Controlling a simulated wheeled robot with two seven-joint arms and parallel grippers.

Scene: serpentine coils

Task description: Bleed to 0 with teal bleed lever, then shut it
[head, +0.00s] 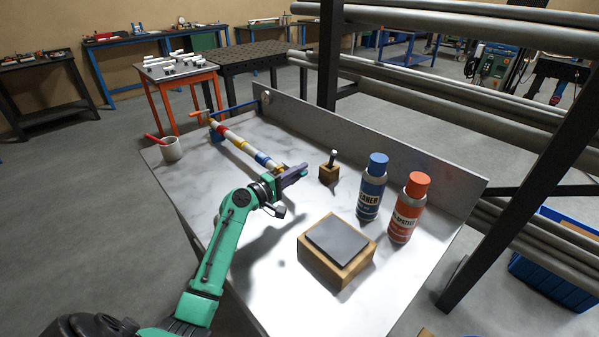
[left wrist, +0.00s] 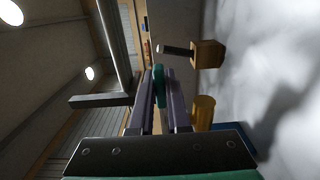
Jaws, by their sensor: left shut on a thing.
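My left gripper (head: 292,176) is over the marble-topped bench, at the near end of a pipe (head: 237,142) banded in red, white, yellow and blue. In the left wrist view its two purple fingers (left wrist: 158,92) are closed on the teal bleed lever (left wrist: 158,80), which shows as a narrow teal piece between them. In the head view the lever is hidden by the fingers. A small round whitish thing (head: 265,97) stands near the far end of the bench; any reading on it is too small to tell. My right gripper is not in view.
A wooden block with a dark stick (head: 329,174) stands just right of the gripper. A blue can (head: 371,190), an orange can (head: 408,210) and a wooden block with a grey top (head: 337,262) stand further right and nearer.

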